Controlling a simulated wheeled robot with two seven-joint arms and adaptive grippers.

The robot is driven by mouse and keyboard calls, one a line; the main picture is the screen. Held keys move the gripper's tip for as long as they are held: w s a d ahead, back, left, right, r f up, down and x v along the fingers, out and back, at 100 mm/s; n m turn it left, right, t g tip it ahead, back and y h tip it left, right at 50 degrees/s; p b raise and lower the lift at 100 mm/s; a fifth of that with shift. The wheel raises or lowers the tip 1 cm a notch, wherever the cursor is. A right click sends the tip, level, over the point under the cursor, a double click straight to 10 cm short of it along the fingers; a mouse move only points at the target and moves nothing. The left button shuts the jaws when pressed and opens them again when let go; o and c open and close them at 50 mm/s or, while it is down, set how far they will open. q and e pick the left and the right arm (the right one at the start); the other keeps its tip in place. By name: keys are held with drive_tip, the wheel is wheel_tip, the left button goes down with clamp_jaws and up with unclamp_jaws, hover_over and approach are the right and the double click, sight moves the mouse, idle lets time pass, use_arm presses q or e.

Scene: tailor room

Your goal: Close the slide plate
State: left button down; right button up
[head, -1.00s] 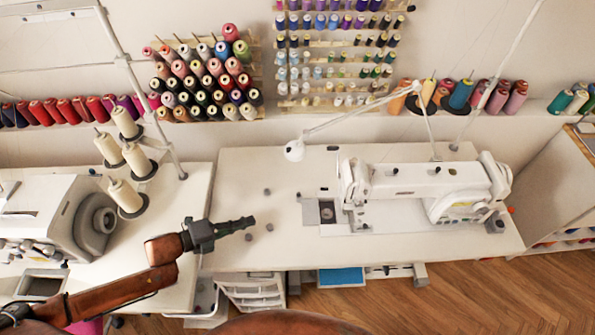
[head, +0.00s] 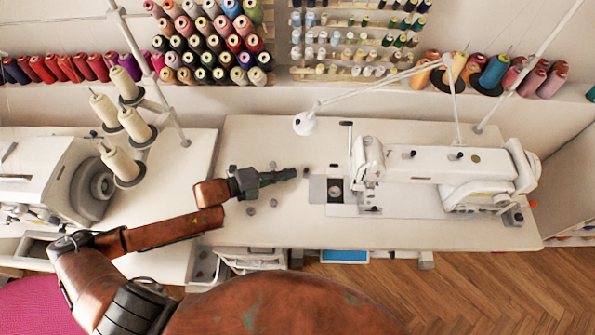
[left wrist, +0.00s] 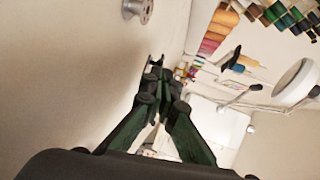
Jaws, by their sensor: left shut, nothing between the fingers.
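The slide plate (head: 318,188) is a flat grey metal piece in the bed of the white sewing machine (head: 430,168). Beside it, on its right, a dark square opening (head: 335,190) shows in the bed. My left gripper (head: 297,173) is shut and empty. It points right, with its tips a little left of the plate's upper left corner, apart from the plate. Its shut fingers also show in the left wrist view (left wrist: 158,72), with the machine beyond them; I cannot make out the plate there. My right gripper is not in view.
Small metal bobbins (head: 273,203) lie on the white table (head: 290,232) near my left gripper. A thread stand with cream cones (head: 123,168) and another machine (head: 50,178) stand at the left. A lamp (head: 304,123) hangs over the table's back part.

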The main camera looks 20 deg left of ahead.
sight(316, 177)
use_arm(q)
drive_tip(key=x, duration=0.2)
drive_tip(key=shift+w+d+f, duration=0.1)
drive_tip(key=shift+w+d, duration=0.2)
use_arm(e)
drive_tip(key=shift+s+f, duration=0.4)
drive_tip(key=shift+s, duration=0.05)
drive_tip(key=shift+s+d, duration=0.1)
